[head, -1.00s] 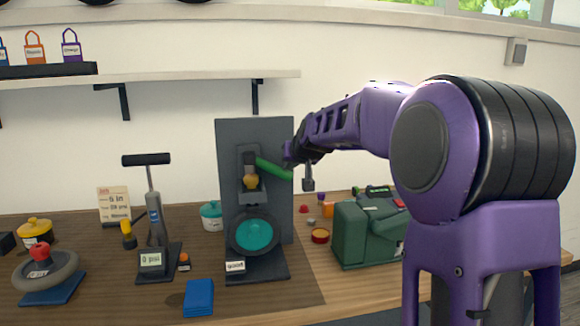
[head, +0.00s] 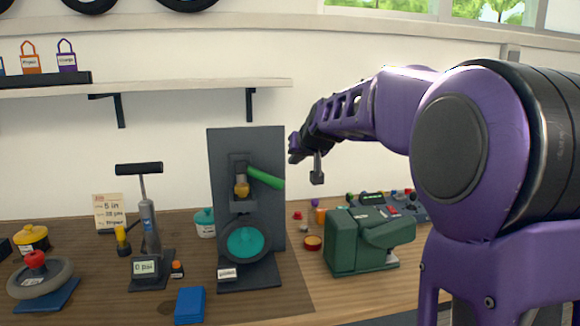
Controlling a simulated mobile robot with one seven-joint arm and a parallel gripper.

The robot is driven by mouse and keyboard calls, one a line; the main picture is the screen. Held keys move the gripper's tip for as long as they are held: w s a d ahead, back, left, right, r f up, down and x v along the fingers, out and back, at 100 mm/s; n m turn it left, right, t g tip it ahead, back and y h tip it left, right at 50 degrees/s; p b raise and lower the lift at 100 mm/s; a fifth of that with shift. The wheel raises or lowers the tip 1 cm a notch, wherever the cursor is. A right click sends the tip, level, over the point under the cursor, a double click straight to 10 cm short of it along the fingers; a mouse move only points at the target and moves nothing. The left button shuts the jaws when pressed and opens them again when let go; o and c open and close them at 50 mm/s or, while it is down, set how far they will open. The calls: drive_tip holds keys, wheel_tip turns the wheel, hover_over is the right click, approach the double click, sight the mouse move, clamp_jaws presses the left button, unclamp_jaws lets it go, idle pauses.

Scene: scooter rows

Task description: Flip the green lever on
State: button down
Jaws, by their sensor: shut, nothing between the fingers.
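The green lever (head: 265,178) sticks out to the right from a dark grey upright panel (head: 267,146) and slopes down to its free end. A brass-coloured part (head: 241,190) sits at its left end, above a round teal disc (head: 246,241) with a dark rim. My gripper (head: 293,152) is at the end of my purple arm, seen small and from behind, just up and right of the lever. It looks shut and empty, with a visible gap between it and the lever. The fingertips show poorly.
A green machine (head: 352,240) stands right of the panel, with small cups and parts behind it. Left are a pump (head: 148,225) with a gauge, a small wheel (head: 40,280) and a blue block (head: 189,305). A shelf (head: 200,86) crosses the wall above.

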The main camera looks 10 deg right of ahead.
drive_tip(key=d+v, duration=0.1)
drive_tip(key=v, duration=0.5)
drive_tip(key=shift+s+b, duration=0.2)
drive_tip(key=shift+b, duration=0.15)
drive_tip(key=shift+f, duration=0.1)
